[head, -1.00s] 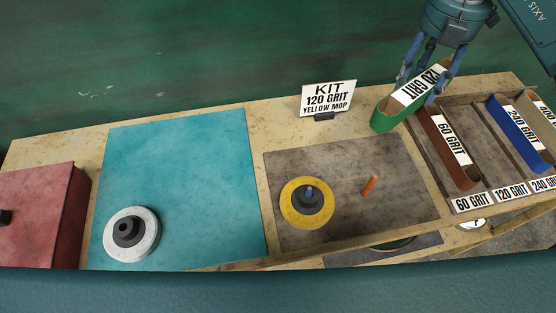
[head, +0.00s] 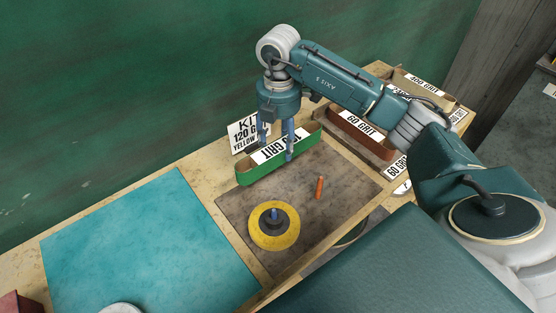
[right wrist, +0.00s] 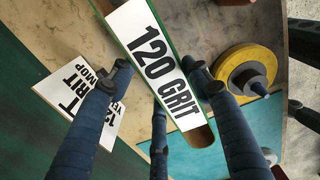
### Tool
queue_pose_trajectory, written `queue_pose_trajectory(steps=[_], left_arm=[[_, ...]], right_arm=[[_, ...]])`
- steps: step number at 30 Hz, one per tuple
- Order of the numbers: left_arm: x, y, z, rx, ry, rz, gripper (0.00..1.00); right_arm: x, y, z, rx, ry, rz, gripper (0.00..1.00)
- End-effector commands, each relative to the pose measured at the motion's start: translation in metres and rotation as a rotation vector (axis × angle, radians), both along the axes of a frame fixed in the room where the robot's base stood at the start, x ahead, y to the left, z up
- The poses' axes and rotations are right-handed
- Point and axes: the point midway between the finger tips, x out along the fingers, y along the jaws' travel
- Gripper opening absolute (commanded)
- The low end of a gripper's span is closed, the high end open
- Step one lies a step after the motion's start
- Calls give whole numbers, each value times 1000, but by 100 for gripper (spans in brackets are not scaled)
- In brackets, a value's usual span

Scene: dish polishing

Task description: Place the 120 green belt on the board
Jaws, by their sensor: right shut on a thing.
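The green 120 GRIT belt (head: 248,177) is a long loop with a white label, in my right gripper (head: 276,149). In the right wrist view its label (right wrist: 152,55) lies between the blue fingers of the right gripper (right wrist: 158,72), which are shut on it. The belt is at the back edge of the grey-brown board (head: 345,188), in front of the kit sign. I cannot tell whether it touches the surface. The board bears a yellow mop (head: 262,236) and an orange stick (head: 319,188). My left gripper is not in view.
The kit sign (head: 240,132) stands close behind the belt. The brown 60 GRIT belt (head: 361,132) lies in the rack at the right. A turquoise mat (head: 150,245) lies to the left. The board's middle between belt and mop is clear.

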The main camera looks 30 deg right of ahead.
Motion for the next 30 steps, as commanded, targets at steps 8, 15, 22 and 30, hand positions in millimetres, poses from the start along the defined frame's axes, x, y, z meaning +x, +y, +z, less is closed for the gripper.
queue_pose_trajectory(steps=[8, 15, 22, 30], left_arm=[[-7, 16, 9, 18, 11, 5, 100], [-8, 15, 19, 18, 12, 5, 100], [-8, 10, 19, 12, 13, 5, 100], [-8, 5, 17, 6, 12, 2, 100]], right_arm=[[1, 0, -33, 1, -1, -1, 16], [0, 0, -66, 1, 2, -2, 16], [1, 0, -75, 0, -2, 0, 16], [0, 0, -79, 0, -1, 0, 52]])
